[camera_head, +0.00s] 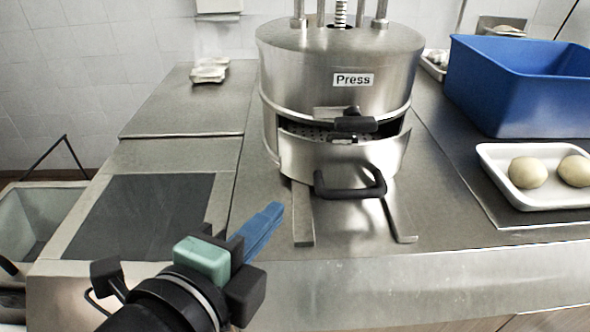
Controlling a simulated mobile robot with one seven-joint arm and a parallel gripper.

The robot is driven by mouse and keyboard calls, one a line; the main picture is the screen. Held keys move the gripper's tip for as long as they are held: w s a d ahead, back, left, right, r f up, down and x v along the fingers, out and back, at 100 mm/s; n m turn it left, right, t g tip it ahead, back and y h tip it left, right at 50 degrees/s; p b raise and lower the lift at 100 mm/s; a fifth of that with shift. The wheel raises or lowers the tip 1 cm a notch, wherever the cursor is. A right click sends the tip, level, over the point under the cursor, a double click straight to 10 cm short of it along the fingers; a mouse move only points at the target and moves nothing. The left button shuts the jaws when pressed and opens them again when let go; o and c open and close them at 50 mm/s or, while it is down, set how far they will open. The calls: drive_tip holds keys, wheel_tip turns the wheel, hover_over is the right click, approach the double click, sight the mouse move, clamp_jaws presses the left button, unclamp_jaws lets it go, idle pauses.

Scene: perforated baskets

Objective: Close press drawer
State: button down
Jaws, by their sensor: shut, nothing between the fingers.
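The press (310,65) is a round steel machine with a "Press" label, standing on the steel counter at the middle back. Its drawer (318,162) is a curved steel front with a black loop handle (350,190). The drawer is partly pulled out toward me, with a dark gap and a perforated surface showing above its front. Two steel rails stick out below it. My gripper (271,215) has blue fingers, is shut and empty, and is left of and nearer than the drawer handle, apart from it. A second black handle (354,124) sits on the press body above the drawer.
A white tray (500,187) with two round pale dough balls and a blue bin (500,90) stand at the right. A dark inset panel (140,215) lies in the left counter. The counter's front edge (420,265) runs below the press. The counter between my gripper and the drawer is clear.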

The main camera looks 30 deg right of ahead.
sight(295, 162)
drive_tip(key=p+x, duration=0.1)
drive_tip(key=x, duration=0.1)
drive_tip(key=p+x, duration=0.1)
drive_tip(key=x, duration=0.2)
drive_tip(key=r+p+x, duration=0.1)
drive_tip(key=x, duration=0.1)
drive_tip(key=shift+w+d, duration=0.25)
drive_tip(key=shift+d, duration=0.1)
drive_tip(key=shift+w+d+f, duration=0.25)
drive_tip(key=shift+w+d, duration=0.15)
drive_tip(key=shift+d, duration=0.15)
drive_tip(key=shift+a, duration=0.1)
drive_tip(key=w+d+b, duration=0.1)
drive_tip(key=w, duration=0.1)
drive_tip(key=w+d, duration=0.1)
drive_tip(key=shift+w+d+b, duration=0.15)
drive_tip(key=shift+w+b, duration=0.2)
drive_tip(key=shift+w, duration=0.05)
drive_tip(key=shift+s+r, duration=0.15)
drive_tip(key=shift+r, duration=0.05)
